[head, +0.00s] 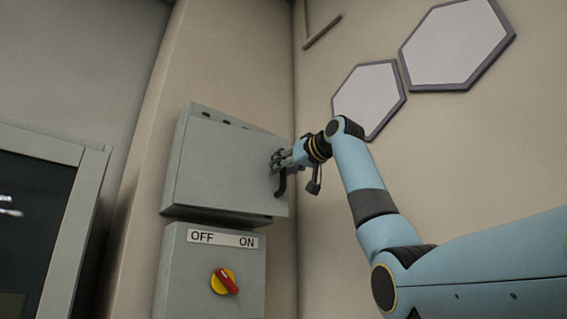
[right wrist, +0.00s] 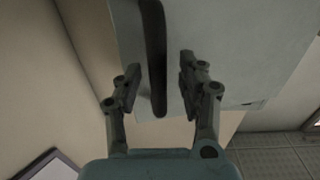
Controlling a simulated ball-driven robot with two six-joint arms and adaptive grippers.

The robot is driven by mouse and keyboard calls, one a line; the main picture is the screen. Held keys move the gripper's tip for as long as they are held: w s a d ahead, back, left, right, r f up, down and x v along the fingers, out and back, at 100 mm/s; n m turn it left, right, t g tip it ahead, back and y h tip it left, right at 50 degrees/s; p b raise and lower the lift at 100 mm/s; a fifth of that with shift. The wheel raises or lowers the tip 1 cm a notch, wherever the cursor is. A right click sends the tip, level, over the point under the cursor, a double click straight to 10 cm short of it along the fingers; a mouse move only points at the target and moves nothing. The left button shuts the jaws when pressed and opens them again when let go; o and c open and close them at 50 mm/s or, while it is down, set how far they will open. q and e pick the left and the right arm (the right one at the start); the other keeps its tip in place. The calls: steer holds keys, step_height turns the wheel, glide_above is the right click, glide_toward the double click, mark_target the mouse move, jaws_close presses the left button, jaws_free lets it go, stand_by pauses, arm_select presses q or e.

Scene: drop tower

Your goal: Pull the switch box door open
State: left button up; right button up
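The grey switch box hangs on the wall in the head view, its flat door (head: 222,165) facing me. A strip of the box (head: 228,122) with dark marks shows above the door's top edge; whether the door stands ajar I cannot tell for sure. A dark bar handle (head: 282,184) is at the door's right edge. My right gripper (head: 279,162) is at this handle. In the right wrist view the handle (right wrist: 155,60) runs between the two spread fingers of my right gripper (right wrist: 157,88), with a gap on each side. My left gripper is not in view.
Below is a grey box with an OFF/ON label (head: 222,238) and a red and yellow rotary switch (head: 225,281). White hexagonal panels (head: 455,45) are on the right wall. A framed dark window (head: 35,215) is at the left.

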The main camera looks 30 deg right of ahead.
jaws_close()
stand_by(0.3)
stand_by(0.3)
